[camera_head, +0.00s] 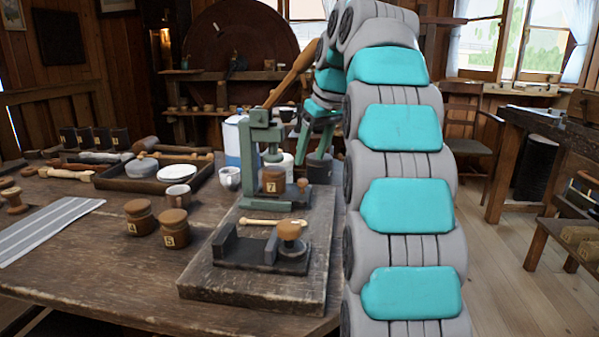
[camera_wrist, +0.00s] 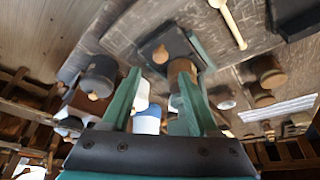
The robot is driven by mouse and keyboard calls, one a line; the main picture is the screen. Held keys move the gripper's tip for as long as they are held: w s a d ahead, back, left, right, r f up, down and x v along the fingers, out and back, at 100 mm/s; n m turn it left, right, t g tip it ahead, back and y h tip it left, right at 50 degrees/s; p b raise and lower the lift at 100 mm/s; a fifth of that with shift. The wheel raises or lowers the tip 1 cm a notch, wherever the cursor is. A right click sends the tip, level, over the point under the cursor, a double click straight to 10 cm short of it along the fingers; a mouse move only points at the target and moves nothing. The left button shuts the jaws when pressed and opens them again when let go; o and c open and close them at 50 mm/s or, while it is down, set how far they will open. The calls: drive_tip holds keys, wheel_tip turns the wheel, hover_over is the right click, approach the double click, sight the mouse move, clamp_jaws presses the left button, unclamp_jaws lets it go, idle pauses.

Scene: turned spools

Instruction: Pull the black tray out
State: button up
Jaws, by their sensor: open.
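The black tray (camera_wrist: 172,40) is a flat dark plate with a small wooden knob (camera_wrist: 160,54) on it. A turned wooden spool (camera_wrist: 183,68) stands at its right in the wrist view. In the head view the spool marked 7 (camera_head: 273,180) stands within the green press (camera_head: 250,150), and the small knob (camera_head: 303,184) shows just right of it. My gripper (camera_wrist: 158,72) is open, and its two green fingers appear on either side of the knob in the wrist view. I see nothing held between them. I cannot tell how far the knob is from the fingertips.
A worn board (camera_head: 250,293) carries the press and, in front, a dark fixture (camera_head: 232,252) with a larger wooden knob (camera_head: 290,230). Two numbered spools (camera_head: 139,217) (camera_head: 174,228) stand left of it. Mugs, a blue-white container (camera_head: 233,140) and a dish tray (camera_head: 120,182) are behind.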

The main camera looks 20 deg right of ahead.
sight(303, 180)
drive_tip(key=shift+x, duration=3.55)
drive_tip(key=shift+s, duration=0.1)
clamp_jaws()
